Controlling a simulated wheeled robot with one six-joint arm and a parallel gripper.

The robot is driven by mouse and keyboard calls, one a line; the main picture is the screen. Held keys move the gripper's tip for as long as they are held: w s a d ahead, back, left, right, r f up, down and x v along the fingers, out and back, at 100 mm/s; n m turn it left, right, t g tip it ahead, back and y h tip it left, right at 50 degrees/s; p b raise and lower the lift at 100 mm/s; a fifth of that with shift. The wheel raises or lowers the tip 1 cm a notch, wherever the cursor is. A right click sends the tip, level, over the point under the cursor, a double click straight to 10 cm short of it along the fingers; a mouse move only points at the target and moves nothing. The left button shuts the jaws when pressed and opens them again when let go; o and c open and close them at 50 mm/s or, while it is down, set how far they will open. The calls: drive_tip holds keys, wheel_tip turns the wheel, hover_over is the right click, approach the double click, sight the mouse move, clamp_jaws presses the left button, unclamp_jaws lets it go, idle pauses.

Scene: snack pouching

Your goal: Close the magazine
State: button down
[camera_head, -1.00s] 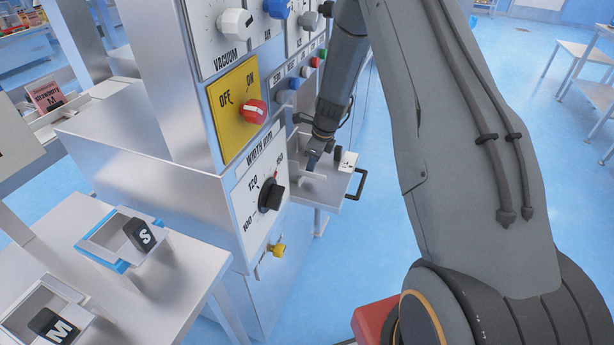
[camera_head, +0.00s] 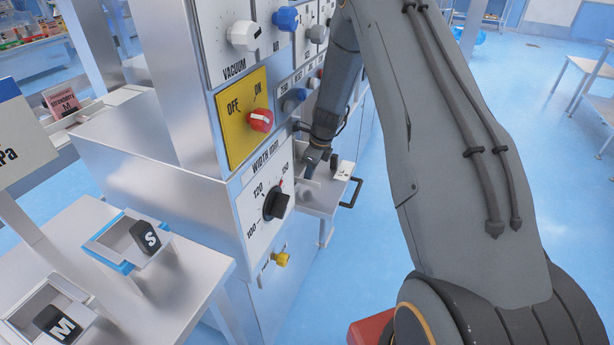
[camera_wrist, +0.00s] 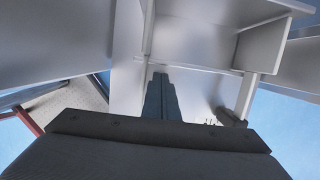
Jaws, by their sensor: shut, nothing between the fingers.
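The magazine (camera_head: 322,196) is a grey metal drawer with a dark bar handle (camera_head: 352,192). In the head view it sticks out from the right side of the machine, just beyond the width dial. My gripper (camera_head: 312,162) is shut and empty, pointing down over the magazine's inner part. In the wrist view my gripper's fingers (camera_wrist: 161,98) are together, with the magazine's pale metal walls (camera_wrist: 195,45) around and ahead of them. I cannot tell whether the fingertips touch a wall.
The machine's front panel carries a width dial (camera_head: 275,203), a red on/off knob (camera_head: 260,120) and a yellow knob (camera_head: 281,260). At left, a side table (camera_head: 180,275) holds trays with S (camera_head: 147,237) and M (camera_head: 58,325) blocks.

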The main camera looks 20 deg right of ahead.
drive_tip(key=s+d, duration=0.2)
drive_tip(key=shift+s+d+r, duration=0.1)
drive_tip(key=shift+d, duration=0.25)
drive_tip(key=r, duration=0.3)
drive_tip(key=shift+a+b, duration=0.25)
drive_tip(key=shift+b, duration=0.1)
drive_tip(key=d+b+v, duration=0.1)
drive_tip(key=v, duration=0.6)
drive_tip(key=s+d+f+n+t+h, duration=0.2)
drive_tip(key=d+f+n+t+h, duration=0.15)
drive_tip(key=d+n, duration=0.55)
drive_tip(key=n+t+y, duration=0.2)
drive_tip(key=n+y, duration=0.1)
drive_tip(key=n, duration=0.7)
hover_over(314, 190)
drive_tip(key=d, duration=0.2)
wheel_tip(314, 190, down, 7)
drive_tip(key=shift+w+d+r, duration=0.1)
drive_tip(key=shift+w+d, duration=0.05)
drive_tip(key=shift+w+a+r+p, duration=0.2)
drive_tip(key=shift+w+a+p, duration=0.2)
drive_tip(key=shift+w+a, duration=0.5)
drive_tip(key=shift+w+a+f, duration=0.1)
drive_tip(key=shift+w+a, duration=0.3)
drive_tip(key=shift+a, duration=0.2)
